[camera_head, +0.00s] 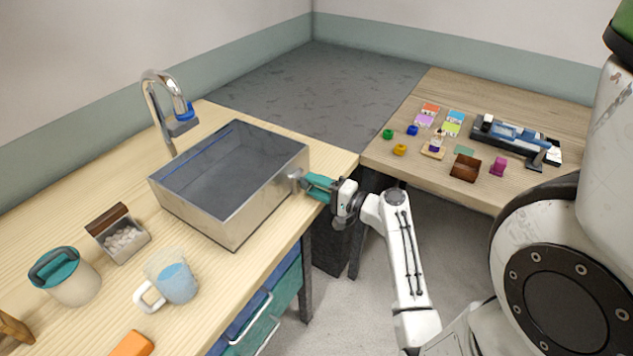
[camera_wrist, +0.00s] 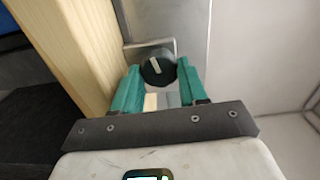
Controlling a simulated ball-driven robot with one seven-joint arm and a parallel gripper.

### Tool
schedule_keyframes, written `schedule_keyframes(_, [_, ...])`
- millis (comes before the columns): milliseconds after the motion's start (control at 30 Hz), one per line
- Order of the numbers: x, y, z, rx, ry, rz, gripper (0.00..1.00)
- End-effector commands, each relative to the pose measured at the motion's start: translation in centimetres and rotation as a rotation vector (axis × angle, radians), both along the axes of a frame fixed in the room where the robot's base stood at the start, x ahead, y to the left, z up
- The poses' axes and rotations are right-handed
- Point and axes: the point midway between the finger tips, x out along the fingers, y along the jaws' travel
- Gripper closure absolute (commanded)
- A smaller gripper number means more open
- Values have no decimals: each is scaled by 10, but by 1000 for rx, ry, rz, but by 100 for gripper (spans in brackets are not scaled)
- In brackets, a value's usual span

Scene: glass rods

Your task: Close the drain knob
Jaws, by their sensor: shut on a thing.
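The drain knob (camera_wrist: 155,66) is a round dark knob with a pale pointer mark, on the front face of the metal sink (camera_head: 268,192). In the wrist view the two teal fingers of my gripper (camera_wrist: 157,78) stand on either side of the knob, shut on it. The pale mark is tilted slightly from upright. In the head view my gripper (camera_head: 318,185) reaches the sink's right front wall from the right, and its fingers hide the knob there. The sink basin looks empty.
A chrome faucet (camera_head: 158,105) stands behind the sink. A mug (camera_head: 172,283), a box of white pieces (camera_head: 122,240) and a teal-lidded canister (camera_head: 70,277) stand front left. The right table (camera_head: 445,90) holds small colored objects. Open floor lies between the tables.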

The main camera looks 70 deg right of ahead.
Motion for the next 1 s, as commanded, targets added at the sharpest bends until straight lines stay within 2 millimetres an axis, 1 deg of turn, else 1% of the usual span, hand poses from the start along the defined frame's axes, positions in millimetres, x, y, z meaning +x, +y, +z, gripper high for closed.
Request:
schedule_keyframes(200, [0, 0, 1, 135, -30, -2, 88])
schedule_keyframes(400, [0, 0, 0, 209, -49, -2, 88])
schedule_keyframes(600, [-1, -1, -1, 242, -57, -2, 88])
schedule_keyframes(1000, [-1, -1, -2, 248, -59, -3, 88])
